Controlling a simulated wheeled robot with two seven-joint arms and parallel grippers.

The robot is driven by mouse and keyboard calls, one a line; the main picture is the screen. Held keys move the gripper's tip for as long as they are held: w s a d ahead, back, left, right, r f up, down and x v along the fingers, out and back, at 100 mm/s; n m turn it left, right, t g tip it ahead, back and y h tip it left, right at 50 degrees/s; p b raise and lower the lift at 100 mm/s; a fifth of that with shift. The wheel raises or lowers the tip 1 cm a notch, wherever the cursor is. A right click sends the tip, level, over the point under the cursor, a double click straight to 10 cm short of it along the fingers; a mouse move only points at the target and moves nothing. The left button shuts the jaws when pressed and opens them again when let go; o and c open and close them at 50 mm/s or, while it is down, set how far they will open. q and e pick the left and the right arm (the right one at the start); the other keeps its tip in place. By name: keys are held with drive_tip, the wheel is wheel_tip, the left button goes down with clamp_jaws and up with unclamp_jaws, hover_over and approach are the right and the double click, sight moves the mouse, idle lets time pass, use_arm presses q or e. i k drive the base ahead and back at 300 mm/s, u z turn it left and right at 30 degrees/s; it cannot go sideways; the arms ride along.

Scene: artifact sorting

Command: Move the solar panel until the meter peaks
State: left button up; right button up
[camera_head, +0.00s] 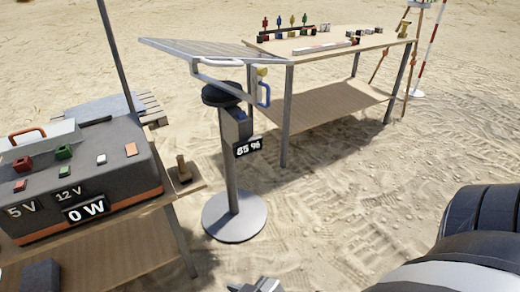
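The solar panel (205,48) is a thin, tilted grey sheet on a stand (231,165) with a round grey base. A small display (248,146) on the stand reads what looks like 85 %. The grey power box (85,175) at left has a display (86,208) reading 0 W. A grey tip, apparently of my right gripper (258,286), shows at the bottom edge, well below the panel and apart from it. Its fingers are cut off. My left gripper is not in view.
The box stands on a wooden table (120,262) with a small brass piece (183,168) at its right corner. A second table (350,41) behind the panel holds several small items. A pallet (150,108) lies behind the box. Sand right of the stand is open.

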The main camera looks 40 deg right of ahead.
sight(213, 54)
drive_tip(key=z, duration=0.9)
drive_tip(key=i, duration=0.95)
drive_tip(key=z, duration=0.35)
drive_tip(key=k, duration=0.55)
drive_tip(key=z, duration=0.45)
drive_tip(key=i, duration=0.65)
drive_tip(key=u, duration=0.2)
